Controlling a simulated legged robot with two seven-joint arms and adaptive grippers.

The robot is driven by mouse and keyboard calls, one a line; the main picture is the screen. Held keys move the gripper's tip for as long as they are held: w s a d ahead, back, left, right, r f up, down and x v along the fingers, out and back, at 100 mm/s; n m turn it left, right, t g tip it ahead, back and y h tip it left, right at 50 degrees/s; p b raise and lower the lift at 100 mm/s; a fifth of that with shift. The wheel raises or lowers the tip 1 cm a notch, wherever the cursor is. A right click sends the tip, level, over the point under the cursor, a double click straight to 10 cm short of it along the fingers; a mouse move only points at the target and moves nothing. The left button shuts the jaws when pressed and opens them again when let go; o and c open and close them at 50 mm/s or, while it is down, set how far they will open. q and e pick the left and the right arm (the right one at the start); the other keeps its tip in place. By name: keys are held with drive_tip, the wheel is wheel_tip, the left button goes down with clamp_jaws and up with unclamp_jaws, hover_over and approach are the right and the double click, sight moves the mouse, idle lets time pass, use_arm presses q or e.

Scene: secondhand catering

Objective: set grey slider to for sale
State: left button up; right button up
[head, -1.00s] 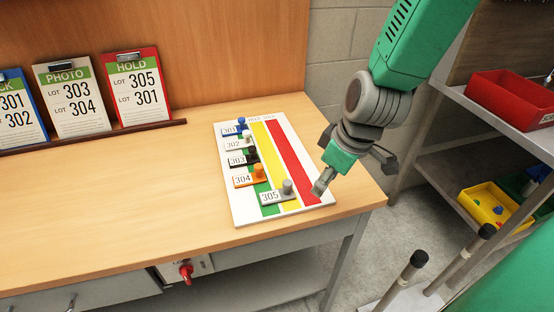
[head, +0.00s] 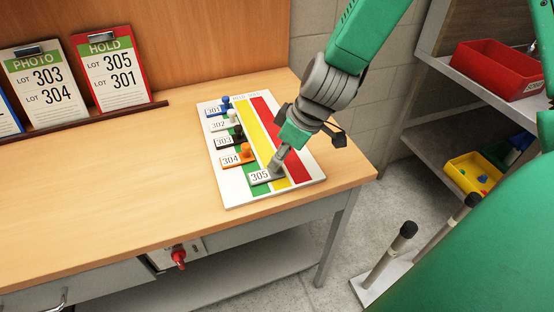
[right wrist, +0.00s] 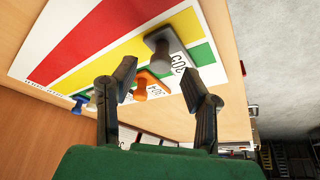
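The grey slider 305 (head: 262,177) is the nearest one on the white board (head: 235,196) with green, yellow and red stripes. Its knob end lies over the yellow stripe (head: 281,186); its label end reaches across the green stripe (head: 258,190). My right gripper (head: 276,163) is at the knob from above and hides it in the head view. In the right wrist view the gripper (right wrist: 158,70) is open, with fingers apart. The grey knob (right wrist: 160,45) shows ahead between the fingertips, not visibly gripped. My left gripper is not in view.
Blue (head: 226,102), white (head: 232,115), black (head: 238,132) and orange (head: 245,149) sliders stand in a row behind the grey one. Lot cards (head: 108,70) lean along the back of the table. The table (head: 120,190) left of the board is clear.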

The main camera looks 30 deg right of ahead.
sight(248, 175)
drive_tip(key=shift+x, duration=0.9)
drive_tip(key=shift+d, duration=0.1)
drive_tip(key=shift+c, duration=0.3)
clamp_jaws()
drive_tip(key=a, duration=0.2)
drive_tip(key=w+a+p, duration=0.1)
drive_tip(key=a, duration=0.1)
drive_tip(key=shift+a+r, duration=0.15)
drive_tip(key=shift+a, duration=0.15)
drive_tip(key=shift+w+a, duration=0.15)
drive_tip(key=shift+a, duration=0.25)
drive_tip(key=shift+d, duration=0.15)
drive_tip(key=shift+o, duration=0.3)
unclamp_jaws()
